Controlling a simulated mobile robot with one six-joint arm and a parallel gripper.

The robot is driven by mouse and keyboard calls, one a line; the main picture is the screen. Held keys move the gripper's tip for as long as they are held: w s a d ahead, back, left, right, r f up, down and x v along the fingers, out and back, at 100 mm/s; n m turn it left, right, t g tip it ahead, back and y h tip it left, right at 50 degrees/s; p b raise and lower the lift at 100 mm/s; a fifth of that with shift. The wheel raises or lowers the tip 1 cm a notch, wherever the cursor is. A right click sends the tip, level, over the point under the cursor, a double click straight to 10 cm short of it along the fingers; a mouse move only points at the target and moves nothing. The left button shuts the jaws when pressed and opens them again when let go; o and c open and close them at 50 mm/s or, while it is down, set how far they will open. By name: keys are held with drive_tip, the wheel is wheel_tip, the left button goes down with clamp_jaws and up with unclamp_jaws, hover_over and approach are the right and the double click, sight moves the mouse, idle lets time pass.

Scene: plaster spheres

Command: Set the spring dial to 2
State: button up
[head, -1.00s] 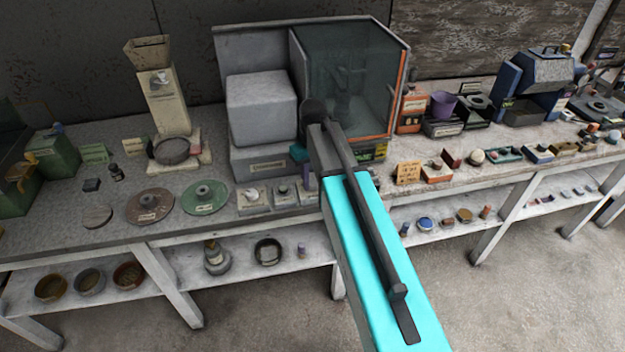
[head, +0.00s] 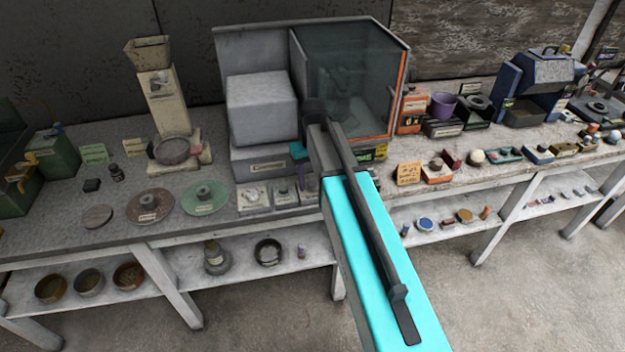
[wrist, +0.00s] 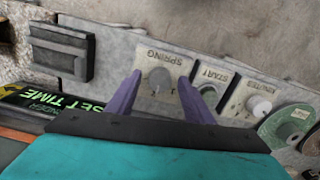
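The spring dial (wrist: 159,80) is a round grey knob on a pale plate labelled SPRING, upside down in the wrist view. Its pointer setting is too small to read. My gripper (wrist: 159,77) is open, with one purple finger on each side of the knob. A gap shows between each finger and the knob, so it is not gripped. In the head view my arm covers most of the gripper and much of the spring plate. One purple finger shows there as a small sliver.
The START button (wrist: 211,75) and MINUTES dial (wrist: 258,104) sit beside the spring plate. A green disc (head: 205,197) and a brown disc (head: 149,205) lie left on the bench. The grey cabinet (head: 262,105) with a glass case stands behind. A SET TIME display (wrist: 50,105) is nearby.

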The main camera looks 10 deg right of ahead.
sight(313, 182)
wheel_tip(313, 182, up, 14)
drive_tip(key=p, duration=0.8)
drive_tip(key=shift+p, duration=0.35)
drive_tip(key=shift+f, duration=0.1)
idle(0.5)
drive_tip(key=s+f+g+b, duration=0.2)
drive_tip(key=s+f+b, duration=0.2)
drive_tip(key=s+f, duration=1)
drive_tip(key=s+f+m+g+b, duration=0.1)
drive_tip(key=s+f+b, duration=0.3)
drive_tip(key=s+f, duration=0.9)
drive_tip(key=s+f+g+b, duration=0.2)
drive_tip(key=s+f+b, duration=0.2)
drive_tip(key=s+f, duration=1)
wheel_tip(313, 182, down, 14)
drive_tip(key=shift+s+r+g, duration=0.25)
drive_tip(key=shift+s+g, duration=0.1)
drive_tip(key=shift+g, duration=0.05)
drive_tip(key=shift+a, duration=0.1)
